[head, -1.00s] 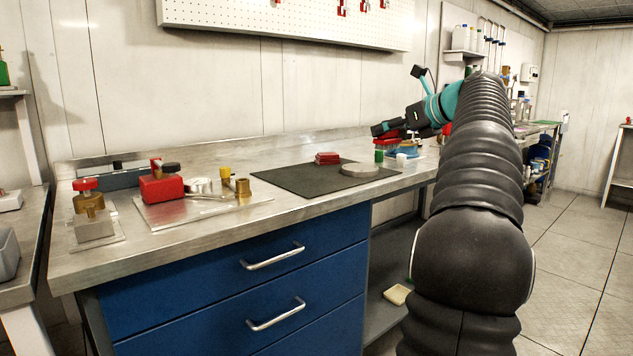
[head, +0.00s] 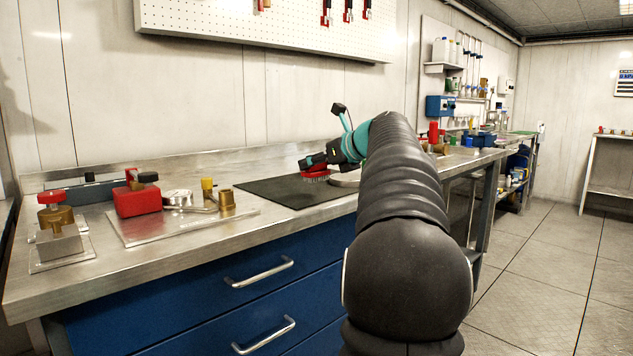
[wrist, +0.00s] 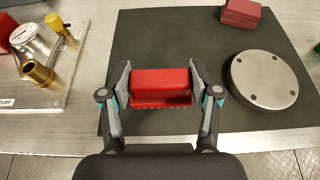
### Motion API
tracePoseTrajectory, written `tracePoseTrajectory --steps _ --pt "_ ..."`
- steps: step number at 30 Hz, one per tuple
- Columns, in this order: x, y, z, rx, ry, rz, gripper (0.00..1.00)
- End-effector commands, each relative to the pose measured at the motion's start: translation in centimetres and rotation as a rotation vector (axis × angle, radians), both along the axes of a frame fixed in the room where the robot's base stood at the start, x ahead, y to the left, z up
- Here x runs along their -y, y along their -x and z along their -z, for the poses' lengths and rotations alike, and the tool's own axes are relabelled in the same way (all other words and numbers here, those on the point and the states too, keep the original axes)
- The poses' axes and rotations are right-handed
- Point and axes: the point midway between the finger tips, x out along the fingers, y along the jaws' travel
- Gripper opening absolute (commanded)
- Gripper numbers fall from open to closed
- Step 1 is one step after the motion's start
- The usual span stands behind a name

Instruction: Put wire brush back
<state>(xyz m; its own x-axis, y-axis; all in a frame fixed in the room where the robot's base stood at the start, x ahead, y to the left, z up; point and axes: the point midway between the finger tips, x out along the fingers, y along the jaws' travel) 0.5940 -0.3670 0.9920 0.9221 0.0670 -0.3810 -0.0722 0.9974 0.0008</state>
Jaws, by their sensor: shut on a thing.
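The wire brush has a red block with dark bristles below it. It shows in the wrist view (wrist: 160,82) between the two fingers of my gripper (wrist: 161,90), which are shut on its ends. In the head view the brush (head: 315,175) hangs with bristles down from my gripper (head: 318,163), over the dark mat (head: 275,193) on the steel bench. In the wrist view the mat (wrist: 160,30) lies beneath the brush. The exact gap between bristles and mat cannot be told.
A red block (wrist: 240,12) and a round steel disc (wrist: 263,80) lie on the mat. A plate with a gauge (wrist: 35,42) and brass fittings (wrist: 38,73) stands to the left. The mat's middle beyond the brush is clear. Blue drawers (head: 200,310) are under the bench.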

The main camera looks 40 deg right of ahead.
Motion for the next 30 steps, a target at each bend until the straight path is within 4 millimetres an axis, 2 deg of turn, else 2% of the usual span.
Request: tracePoseTrajectory --steps 10,22,23,24,25,26,30 --pt "-0.1 -0.1 3.9 0.0 -0.001 -0.002 0.24" --pt "-0.1 -0.1 4.2 0.0 0.001 -0.001 0.24" --pt "-0.1 -0.1 4.2 0.0 0.001 -0.001 0.67" --pt "-0.1 -0.1 4.2 0.0 0.001 -0.001 0.77" --pt "-0.1 -0.1 4.2 0.0 0.001 -0.001 0.84" --pt "-0.1 -0.1 4.2 0.0 0.001 -0.001 0.87" --pt "-0.1 -0.1 4.2 0.0 0.001 -0.001 0.87"
